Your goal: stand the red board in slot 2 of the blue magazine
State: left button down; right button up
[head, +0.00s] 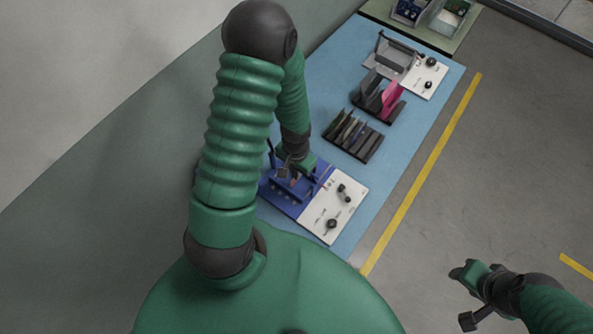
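The blue magazine (282,196) lies on the near part of the blue bench, with a white panel (334,208) on its right side. My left gripper (290,174) points down over the magazine. A small reddish-brown patch (294,182) shows at its fingertips; I cannot tell whether it is the red board or whether the fingers are shut on it. The slot numbers are too small to read, and my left arm hides part of the magazine. My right gripper (466,296) is open and empty over the floor at the lower right.
A dark rack (353,136) with dark boards and another rack (378,103) with a pink board (392,97) stand farther along the bench. A grey magazine (390,57) with a white panel is beyond. Bins (446,19) stand at the far end. A yellow floor line (422,172) runs beside the bench.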

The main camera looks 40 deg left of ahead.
pick_arm(q)
jog(key=shift+a+f+b, duration=0.15)
jog(key=shift+f+b, duration=0.3)
jog(key=shift+f, duration=0.3)
jog(key=shift+f, duration=0.25)
jog(key=shift+f+b, duration=0.5)
jog(key=shift+b, duration=0.05)
jog(key=shift+f, duration=0.15)
jog(key=c, duration=2.1)
grip_release()
jog(key=o, duration=0.5)
jog(key=shift+c, duration=0.4)
jog(key=shift+c, duration=0.6)
